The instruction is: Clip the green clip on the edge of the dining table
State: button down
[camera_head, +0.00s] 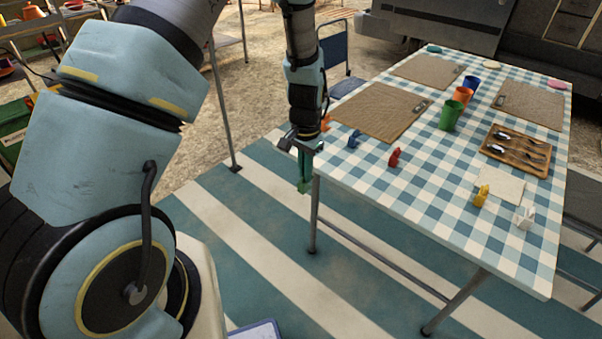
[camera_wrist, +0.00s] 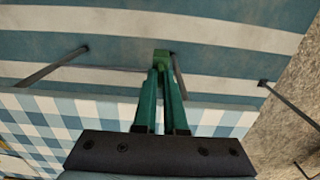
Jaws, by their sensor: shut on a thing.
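The dining table (camera_head: 425,190), covered with a blue-and-white checked cloth, stands at the right in the head view. Its checked top (camera_wrist: 60,118) also shows in the lower part of the wrist view. My gripper (camera_head: 304,178) points down beside the table's near left corner. Its green fingers are shut on the small green clip (camera_wrist: 161,59) at their tips, seen over the striped rug, past the table's edge. In the head view the clip (camera_head: 304,188) is tiny and blends with the fingers. I cannot tell whether it touches the table.
Blue (camera_head: 354,139), red (camera_head: 395,157), yellow (camera_head: 481,197) and white (camera_head: 524,218) clips stand on the cloth; an orange one (camera_head: 326,122) is at the left edge. Cups (camera_head: 450,115), placemats and a cutlery tray (camera_head: 516,150) lie further back. A blue chair (camera_head: 337,60) stands behind.

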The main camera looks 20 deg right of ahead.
aim_at(324, 167)
jog(key=shift+w+d+f, duration=0.3)
jog(key=shift+d+f, duration=0.1)
jog(key=shift+d, duration=0.05)
jog(key=shift+w+d, duration=0.3)
jog(key=shift+d, duration=0.3)
jog(key=shift+w+d, duration=0.3)
jog(key=shift+d, duration=0.25)
jog(key=shift+w+d+r, duration=0.1)
jog(key=shift+w+d, duration=0.15)
jog(key=shift+d, duration=0.15)
jog(key=shift+w+d, duration=0.15)
jog(key=shift+d, duration=0.2)
jog(key=shift+w+d, duration=0.25)
jog(key=shift+d, duration=0.15)
jog(key=shift+w+d, duration=0.2)
jog(key=shift+d, duration=0.15)
jog(key=shift+w+d, duration=0.35)
jog(key=shift+d, duration=0.25)
dwell(0.5)
